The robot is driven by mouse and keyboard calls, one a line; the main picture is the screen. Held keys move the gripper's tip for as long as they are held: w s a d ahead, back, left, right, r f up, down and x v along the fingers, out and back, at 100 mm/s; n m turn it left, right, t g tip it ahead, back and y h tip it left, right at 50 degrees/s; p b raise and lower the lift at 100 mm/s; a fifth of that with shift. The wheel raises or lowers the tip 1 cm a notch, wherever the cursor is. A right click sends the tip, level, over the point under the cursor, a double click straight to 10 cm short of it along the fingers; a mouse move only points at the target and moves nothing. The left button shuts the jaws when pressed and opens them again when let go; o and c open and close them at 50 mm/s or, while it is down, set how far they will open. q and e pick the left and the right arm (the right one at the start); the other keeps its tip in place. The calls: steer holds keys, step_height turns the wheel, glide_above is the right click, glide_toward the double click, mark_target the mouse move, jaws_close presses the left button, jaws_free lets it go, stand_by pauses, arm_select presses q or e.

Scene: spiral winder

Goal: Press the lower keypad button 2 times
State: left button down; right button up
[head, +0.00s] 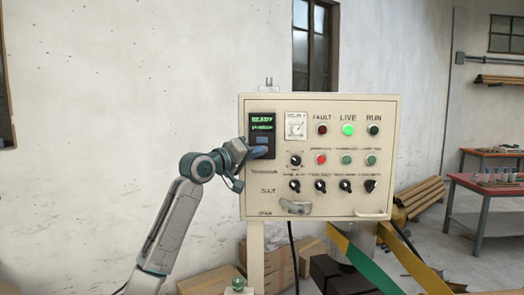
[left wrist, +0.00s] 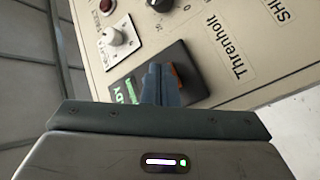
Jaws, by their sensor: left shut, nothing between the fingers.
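The keypad (head: 269,122) is a dark upright panel at the upper left of the cream control box, with green READY text at its top. A small bluish shape (head: 262,140) shows below the text; I cannot tell whether it is a button. My left gripper (head: 260,152) is shut and empty, its fingertips at the lower part of the keypad. In the left wrist view, the shut fingers (left wrist: 160,85) lie over the keypad (left wrist: 185,88), and a bit of orange (left wrist: 178,75) shows beside them. The lower button is mostly or wholly hidden; contact cannot be told.
The control box (head: 330,208) carries several knobs, lamps and buttons right of the keypad; the LIVE lamp (head: 348,130) glows green. A handle (head: 295,207) sticks out low on its front. Cardboard boxes (head: 205,284) lie on the floor below. The wall side at left is clear.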

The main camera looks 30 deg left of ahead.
arm_select(q)
steer(key=shift+w+a, duration=0.2)
steer(key=shift+w, duration=0.1)
stand_by(0.4)
steer(key=shift+s+d, duration=0.4)
steer(key=shift+s, duration=0.3)
steer(key=s+d, duration=0.1)
steer(key=s, duration=0.1)
steer(key=s+d+b, duration=0.1)
steer(key=s, duration=0.1)
steer(key=shift+s+d, duration=0.1)
steer(key=shift+d, duration=0.2)
stand_by(0.3)
steer(key=shift+f, duration=0.1)
stand_by(0.6)
